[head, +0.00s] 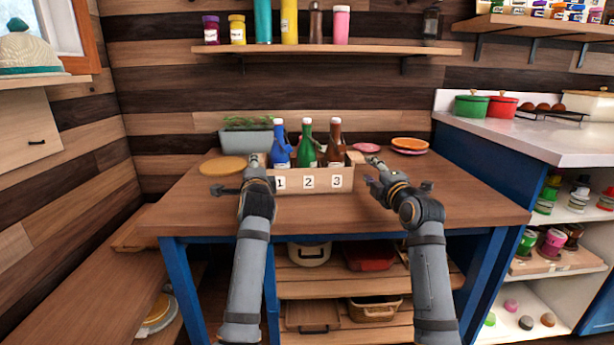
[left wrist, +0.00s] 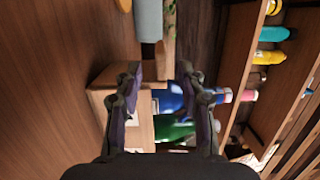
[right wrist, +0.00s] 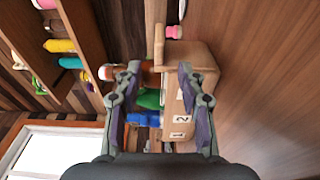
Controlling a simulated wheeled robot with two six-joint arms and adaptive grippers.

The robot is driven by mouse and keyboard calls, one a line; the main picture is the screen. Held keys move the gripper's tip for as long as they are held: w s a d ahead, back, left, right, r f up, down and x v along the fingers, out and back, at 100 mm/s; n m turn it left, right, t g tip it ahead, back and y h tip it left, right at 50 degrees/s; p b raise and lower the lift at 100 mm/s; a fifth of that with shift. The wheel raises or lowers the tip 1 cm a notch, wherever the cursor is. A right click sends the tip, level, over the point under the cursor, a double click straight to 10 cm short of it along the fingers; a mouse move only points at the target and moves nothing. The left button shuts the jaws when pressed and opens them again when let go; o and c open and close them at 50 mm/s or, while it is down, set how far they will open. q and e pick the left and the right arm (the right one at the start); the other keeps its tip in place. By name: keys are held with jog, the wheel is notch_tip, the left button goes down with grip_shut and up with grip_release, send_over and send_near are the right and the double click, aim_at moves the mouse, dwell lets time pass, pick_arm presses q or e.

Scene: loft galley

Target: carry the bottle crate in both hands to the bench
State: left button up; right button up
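The bottle crate (head: 315,182) is a light wooden box with labels 1, 2 and 3 on its front. It stands upright on a wood-topped table with blue legs (head: 190,222). It holds a blue bottle (head: 281,150), a green bottle (head: 306,148) and a brown bottle (head: 334,145). My left gripper (left wrist: 158,70) is open at the crate's left end. My right gripper (right wrist: 160,70) is open at its right end. In both wrist views the crate shows between and beyond the fingers; I cannot tell whether they touch it.
A planter (head: 246,138) and a round wooden board (head: 222,165) are left of the crate. Pink and orange plates (head: 410,145) lie at the back right. A shelf (head: 330,49) with bottles hangs above. A pale counter (head: 540,135) with pots stands at right. The table front is clear.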

aim_at(361, 162)
pick_arm(q)
jog(key=x, duration=0.9)
jog(key=shift+w+a, duration=0.1)
jog(key=shift+w, duration=0.1)
pick_arm(e)
jog(key=x, duration=0.9)
jog(key=shift+w+a, duration=0.1)
jog(key=shift+w, duration=0.1)
pick_arm(q)
jog(key=shift+c, duration=0.3)
pick_arm(e)
jog(key=shift+c, duration=0.3)
pick_arm(q)
grip_shut()
pick_arm(e)
grip_shut()
